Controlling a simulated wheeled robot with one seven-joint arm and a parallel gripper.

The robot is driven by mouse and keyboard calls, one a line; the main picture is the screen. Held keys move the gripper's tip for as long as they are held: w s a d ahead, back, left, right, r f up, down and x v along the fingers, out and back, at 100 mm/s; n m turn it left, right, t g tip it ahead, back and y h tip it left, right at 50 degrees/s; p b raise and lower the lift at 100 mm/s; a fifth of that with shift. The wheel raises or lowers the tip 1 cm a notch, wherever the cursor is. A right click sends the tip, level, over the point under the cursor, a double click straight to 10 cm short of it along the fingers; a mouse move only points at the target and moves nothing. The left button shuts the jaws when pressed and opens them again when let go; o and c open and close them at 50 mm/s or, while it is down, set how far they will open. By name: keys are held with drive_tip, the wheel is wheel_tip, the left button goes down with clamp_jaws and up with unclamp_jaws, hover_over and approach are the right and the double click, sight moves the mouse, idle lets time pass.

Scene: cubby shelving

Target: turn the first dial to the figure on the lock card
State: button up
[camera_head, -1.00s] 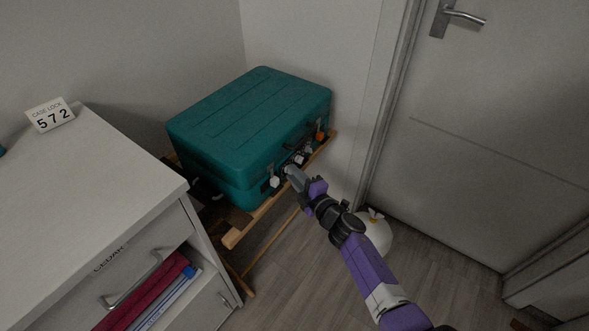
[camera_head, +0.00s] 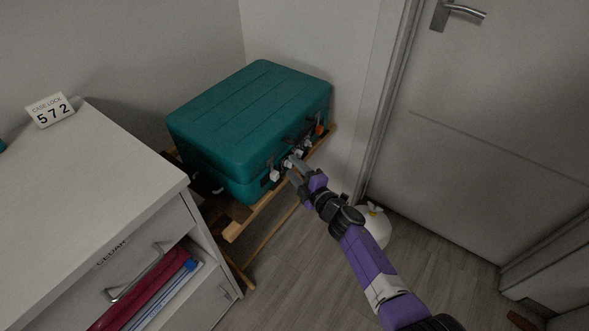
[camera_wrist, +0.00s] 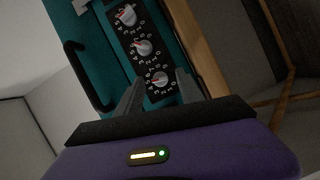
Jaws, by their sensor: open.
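The lock card (camera_head: 50,109) stands on the cabinet at left and reads "CASE LOCK 572". The teal suitcase (camera_head: 240,115) lies shut on a wooden rack. In the wrist view its black lock plate carries three dials in a row: a far dial (camera_wrist: 127,17), a middle dial (camera_wrist: 143,47) and a near dial (camera_wrist: 159,80), each with a pale knob and a red mark. The figures around them are too small to read surely. My gripper (camera_wrist: 159,76) is open, its fingers on either side of the near dial; contact cannot be told. In the head view my gripper (camera_head: 295,165) is at the suitcase's front.
A black handle (camera_wrist: 82,75) projects beside the dials. The rack's wooden rail (camera_head: 265,212) runs below the suitcase front. The cabinet (camera_head: 75,190) with an open drawer stands at left, a door (camera_head: 490,130) at right. A white rounded object (camera_head: 374,228) sits beneath my arm.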

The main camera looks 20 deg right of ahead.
drive_tip(key=p+v, duration=0.4)
drive_tip(key=v, duration=0.3)
drive_tip(key=shift+s, duration=0.35)
drive_tip(key=shift+d, duration=0.1)
wheel_tip(320, 180, up, 9)
drive_tip(key=s+d+m+t+h, duration=0.2)
drive_tip(key=s+m, duration=0.1)
drive_tip(key=m, duration=0.3)
drive_tip(key=s+a+r+m+g+p, duration=0.1)
drive_tip(key=s+r+m, duration=0.3)
drive_tip(key=s, duration=1)
drive_tip(key=s+a+r+m+g+h+p, duration=0.1)
drive_tip(key=s+r+m+p, duration=0.3)
drive_tip(key=s+r, duration=0.4)
drive_tip(key=s+a+r+m+g+h+p, duration=0.1)
drive_tip(key=s+r+m, duration=0.3)
drive_tip(key=s, duration=1.7)
wheel_tip(320, 180, up, 3)
drive_tip(key=shift+s+a+f+g+p, duration=0.2)
drive_tip(key=shift+s+a+g+p, duration=0.1)
drive_tip(key=shift+p, duration=0.35)
